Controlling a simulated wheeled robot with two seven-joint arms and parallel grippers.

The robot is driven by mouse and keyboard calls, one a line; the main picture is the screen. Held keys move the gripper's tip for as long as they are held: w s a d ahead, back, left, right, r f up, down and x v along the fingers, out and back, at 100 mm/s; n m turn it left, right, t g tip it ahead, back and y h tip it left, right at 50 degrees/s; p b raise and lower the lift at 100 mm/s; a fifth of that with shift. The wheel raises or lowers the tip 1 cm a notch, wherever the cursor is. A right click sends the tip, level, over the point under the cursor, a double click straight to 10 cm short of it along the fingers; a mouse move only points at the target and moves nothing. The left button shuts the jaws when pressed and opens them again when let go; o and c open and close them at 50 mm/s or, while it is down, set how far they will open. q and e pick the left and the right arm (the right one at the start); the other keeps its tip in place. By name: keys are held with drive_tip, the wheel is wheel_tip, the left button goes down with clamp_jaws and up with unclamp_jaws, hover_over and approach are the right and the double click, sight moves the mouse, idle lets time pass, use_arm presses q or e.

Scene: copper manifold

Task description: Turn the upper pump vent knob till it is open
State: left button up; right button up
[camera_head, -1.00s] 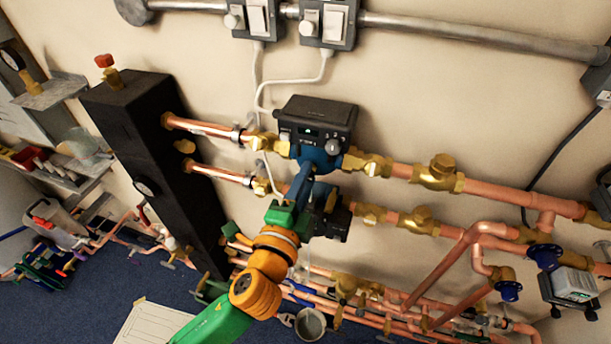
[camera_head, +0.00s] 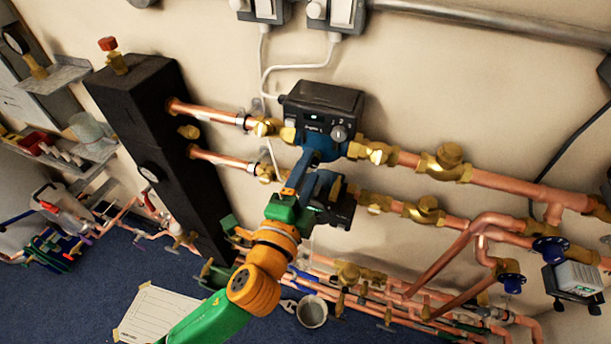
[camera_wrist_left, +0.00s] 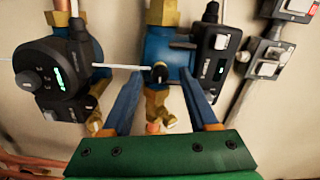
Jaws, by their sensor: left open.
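The upper pump (camera_head: 322,104) has a black control box with a grey dial on a blue body. In the left wrist view, its blue body (camera_wrist_left: 170,55) stands in the middle, with the box to the right. A small dark, brass-edged knob (camera_wrist_left: 158,73), which looks like the vent knob, faces me on that body. My left gripper (camera_head: 308,168) is open in front of the upper pump. In the left wrist view, the fingers (camera_wrist_left: 160,82) stand apart on either side of the knob. I cannot tell whether they touch it. My right gripper is out of view.
The lower pump (camera_head: 330,205) is close below my left gripper and shows at the left of the wrist view (camera_wrist_left: 58,78). Copper pipes (camera_head: 500,185) run right. A tall black block (camera_head: 150,140) stands left. White cables (camera_head: 268,78) hang above the upper pump.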

use_arm(q)
drive_tip(key=b+v, duration=0.1)
drive_tip(key=v, duration=0.4)
drive_tip(key=shift+s+a, duration=0.15)
drive_tip(key=shift+s, duration=0.1)
